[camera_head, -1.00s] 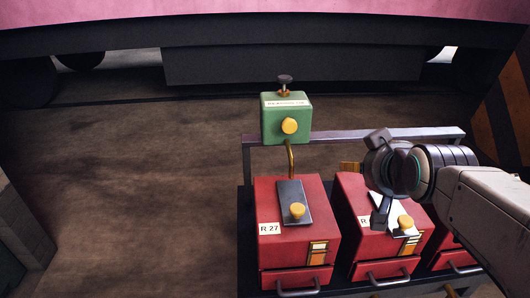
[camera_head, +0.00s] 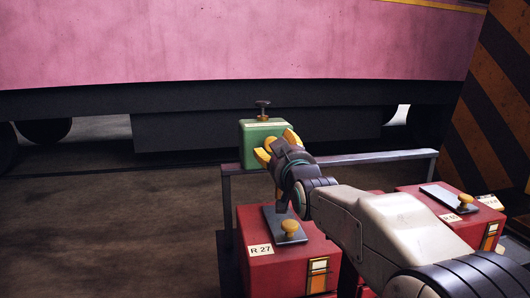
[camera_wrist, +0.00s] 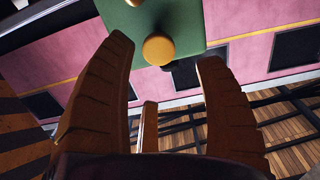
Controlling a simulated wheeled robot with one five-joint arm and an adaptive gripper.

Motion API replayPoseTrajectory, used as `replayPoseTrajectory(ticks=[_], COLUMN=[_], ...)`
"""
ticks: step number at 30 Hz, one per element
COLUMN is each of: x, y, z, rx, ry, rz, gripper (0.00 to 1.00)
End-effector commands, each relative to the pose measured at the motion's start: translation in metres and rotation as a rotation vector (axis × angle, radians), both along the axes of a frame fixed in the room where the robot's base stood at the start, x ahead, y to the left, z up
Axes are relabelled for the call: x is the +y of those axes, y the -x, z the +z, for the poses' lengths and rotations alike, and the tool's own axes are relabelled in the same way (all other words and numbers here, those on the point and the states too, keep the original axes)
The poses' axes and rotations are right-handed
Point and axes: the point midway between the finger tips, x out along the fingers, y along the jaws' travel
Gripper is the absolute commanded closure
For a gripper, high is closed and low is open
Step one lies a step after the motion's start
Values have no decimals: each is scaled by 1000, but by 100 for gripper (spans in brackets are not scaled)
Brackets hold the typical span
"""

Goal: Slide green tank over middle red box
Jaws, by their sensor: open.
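The green tank (camera_head: 252,132) stands at the left end of the grey rail, with a dark-topped valve on top. It also fills the top of the wrist view (camera_wrist: 190,14), with its round yellow knob (camera_wrist: 159,49) facing me. My gripper (camera_head: 276,147) is at the tank's front. Its fingers are open, one on each side of the knob, with gaps visible between them and the knob in the wrist view. The middle red box is almost wholly hidden behind my arm in the head view.
The left red box (camera_head: 285,262), labelled R 27, has a dark plate and yellow knob on top. The right red box (camera_head: 452,225) has a similar knob. The grey rail (camera_head: 375,158) runs right behind the boxes. A pink vehicle (camera_head: 230,45) stands behind; a striped panel (camera_head: 490,110) is at right.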

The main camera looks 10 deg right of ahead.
Motion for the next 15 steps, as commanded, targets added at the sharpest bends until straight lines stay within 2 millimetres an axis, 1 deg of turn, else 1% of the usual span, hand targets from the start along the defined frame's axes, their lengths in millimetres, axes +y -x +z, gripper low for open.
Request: replayPoseTrajectory(ticks=[9,15], x=[0,0], y=[-37,-56], z=[0,1], rx=[0,-1], ry=[0,0], rz=[0,0], gripper=[36,36])
